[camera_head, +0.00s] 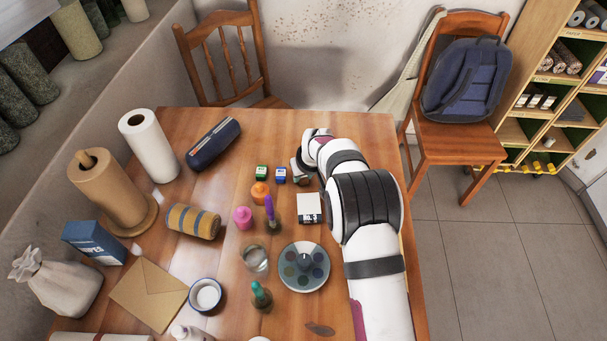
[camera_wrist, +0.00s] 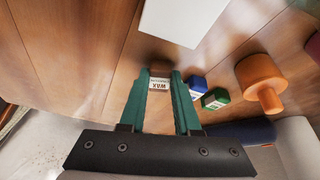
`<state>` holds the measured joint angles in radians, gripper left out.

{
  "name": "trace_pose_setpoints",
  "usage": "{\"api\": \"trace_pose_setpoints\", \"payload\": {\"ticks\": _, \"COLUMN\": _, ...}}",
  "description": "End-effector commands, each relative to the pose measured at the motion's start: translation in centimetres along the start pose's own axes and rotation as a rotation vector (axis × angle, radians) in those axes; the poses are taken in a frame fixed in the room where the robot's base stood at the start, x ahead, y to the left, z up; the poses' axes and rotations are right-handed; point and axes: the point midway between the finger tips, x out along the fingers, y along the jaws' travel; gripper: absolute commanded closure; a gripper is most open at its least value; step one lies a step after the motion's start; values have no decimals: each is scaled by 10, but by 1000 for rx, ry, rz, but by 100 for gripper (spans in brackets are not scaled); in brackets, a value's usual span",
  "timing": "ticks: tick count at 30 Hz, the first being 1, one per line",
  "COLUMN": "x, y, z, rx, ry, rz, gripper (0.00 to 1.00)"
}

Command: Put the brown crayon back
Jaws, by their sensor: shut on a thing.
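In the wrist view my gripper (camera_wrist: 160,88) is shut on a small block crayon (camera_wrist: 159,83) with a white WAX label. Its top looks brown, and the green fingers hide its sides. In the head view my gripper (camera_head: 301,170) is at the far right part of the table, and the crayon is too small to make out there. A green block (camera_head: 262,172) and a blue block (camera_head: 280,175) stand side by side just left of my gripper. They also show in the wrist view as green (camera_wrist: 215,98) and blue (camera_wrist: 197,87) blocks.
A white and black box (camera_head: 308,205) stands just in front of my gripper. A blue case (camera_head: 213,144) lies at the back left.

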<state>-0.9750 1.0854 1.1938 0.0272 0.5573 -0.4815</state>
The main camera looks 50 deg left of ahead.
Motion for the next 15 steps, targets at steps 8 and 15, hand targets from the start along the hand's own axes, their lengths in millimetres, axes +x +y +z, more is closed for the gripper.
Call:
{"api": "trace_pose_setpoints", "payload": {"ticks": 8, "x": 2, "y": 0, "z": 1, "rx": 0, "ry": 1, "rz": 0, "gripper": 100}}
{"api": "trace_pose_setpoints", "payload": {"ticks": 15, "x": 3, "y": 0, "z": 1, "rx": 0, "ry": 1, "rz": 0, "gripper": 39}}
